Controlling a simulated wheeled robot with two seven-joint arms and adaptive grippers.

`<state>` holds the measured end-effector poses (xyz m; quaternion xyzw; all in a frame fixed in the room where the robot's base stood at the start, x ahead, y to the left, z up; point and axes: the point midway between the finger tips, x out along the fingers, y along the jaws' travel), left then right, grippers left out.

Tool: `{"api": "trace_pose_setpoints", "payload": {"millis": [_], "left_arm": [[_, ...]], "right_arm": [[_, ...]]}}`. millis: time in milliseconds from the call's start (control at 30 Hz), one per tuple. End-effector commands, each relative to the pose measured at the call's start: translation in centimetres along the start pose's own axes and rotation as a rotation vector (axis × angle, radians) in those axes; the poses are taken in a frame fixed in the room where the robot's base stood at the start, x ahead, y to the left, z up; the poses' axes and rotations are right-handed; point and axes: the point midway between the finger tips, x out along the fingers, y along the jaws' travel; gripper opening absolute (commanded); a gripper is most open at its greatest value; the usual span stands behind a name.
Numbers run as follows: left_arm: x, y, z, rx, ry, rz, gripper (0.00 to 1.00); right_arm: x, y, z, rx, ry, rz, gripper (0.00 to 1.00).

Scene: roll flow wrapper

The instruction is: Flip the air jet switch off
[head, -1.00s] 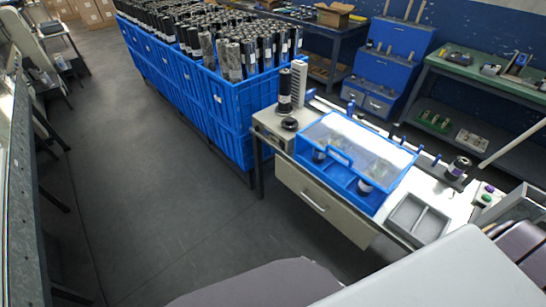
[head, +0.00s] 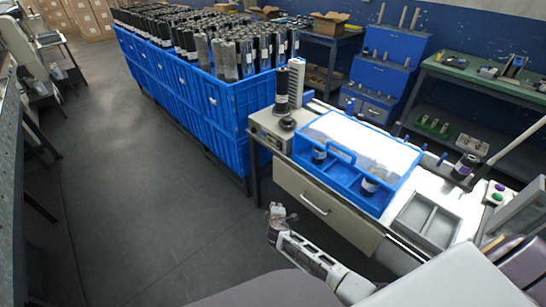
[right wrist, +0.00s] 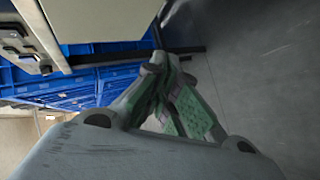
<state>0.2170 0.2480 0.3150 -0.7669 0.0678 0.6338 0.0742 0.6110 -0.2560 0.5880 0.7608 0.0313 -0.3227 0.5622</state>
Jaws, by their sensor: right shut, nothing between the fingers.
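My right gripper (head: 278,212) is in front of the bench's drawer, over the floor, shut and empty. Its closed fingers also show in the right wrist view (right wrist: 160,68). A beige control box (head: 272,128) stands at the bench's left end, apart from the gripper. In the right wrist view, several small dark switches or knobs (right wrist: 20,48) show on a pale panel at the upper left. I cannot tell which is the air jet switch or how it is set. My left gripper is not in view.
The bench carries a blue machine with a clear cover (head: 355,155), a grey tray (head: 427,220) and a button box (head: 495,196). Its drawer (head: 315,200) is just beyond my gripper. Blue crates (head: 215,115) of rolls stand behind. The floor at left is clear.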

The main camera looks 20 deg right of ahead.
Motion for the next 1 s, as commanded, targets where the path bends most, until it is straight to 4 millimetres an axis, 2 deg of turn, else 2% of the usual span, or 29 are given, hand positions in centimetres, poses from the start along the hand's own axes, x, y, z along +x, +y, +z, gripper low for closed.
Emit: {"api": "trace_pose_setpoints", "payload": {"millis": [167, 400, 600, 800, 1000], "left_arm": [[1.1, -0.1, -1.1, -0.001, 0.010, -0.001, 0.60], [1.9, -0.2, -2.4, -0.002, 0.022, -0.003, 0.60], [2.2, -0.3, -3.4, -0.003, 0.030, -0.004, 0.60], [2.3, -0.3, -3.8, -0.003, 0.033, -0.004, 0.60], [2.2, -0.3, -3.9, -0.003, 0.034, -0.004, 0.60]], "right_arm": [[0.1, 4.8, -2.5, -0.036, 0.017, 0.126, 0.00], [-1.2, 11.0, -5.5, -0.070, 0.029, 0.294, 0.00], [-2.8, 15.1, -7.2, -0.085, 0.032, 0.409, 0.00], [-3.7, 17.1, -7.9, -0.089, 0.032, 0.464, 0.00], [-3.9, 17.4, -8.0, -0.089, 0.031, 0.470, 0.00]]}}
